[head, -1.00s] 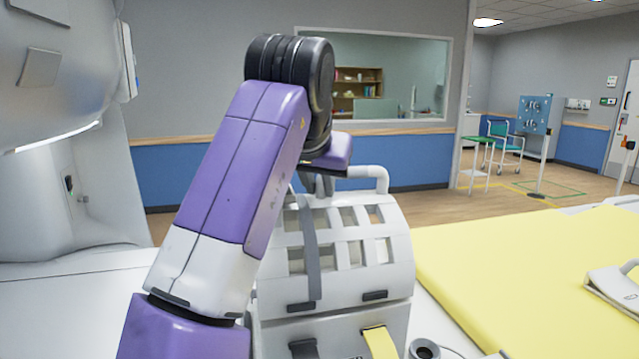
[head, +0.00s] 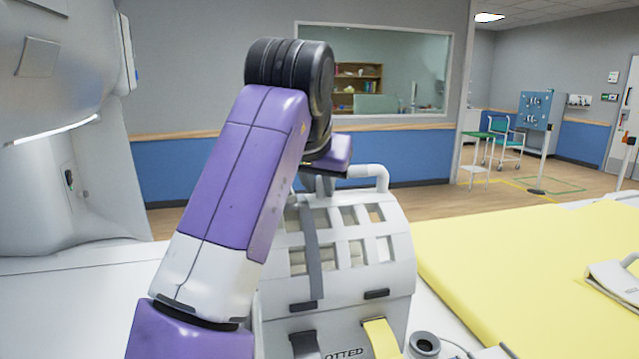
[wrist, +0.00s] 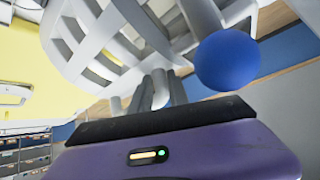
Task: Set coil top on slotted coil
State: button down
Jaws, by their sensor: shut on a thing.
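The coil top (head: 345,278) is a white curved shell with open slots, a tube handle and a grey strap. It sits directly over the slotted coil (head: 378,324), a white base with lettering ending in "OTTED" and a yellow strap. I cannot tell whether they touch or a small gap remains. My gripper (head: 322,183) is shut on the coil top's handle at its upper end, partly hidden by my arm. In the wrist view the coil top's slotted shell (wrist: 95,30) fills the upper part, and its grey handle posts meet my gripper (wrist: 158,95).
A yellow mat (head: 520,260) lies on the table to the right, with a white device (head: 615,280) on it. The white scanner housing (head: 60,180) stands at the left. A round socket (head: 424,345) is right of the coil. A blue ball (wrist: 227,60) shows close in the wrist view.

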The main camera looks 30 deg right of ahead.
jog(key=c, duration=1.2)
grip_release()
jog(key=shift+f, duration=0.15)
jog(key=shift+v, duration=4.05)
jog(key=shift+d, duration=0.1)
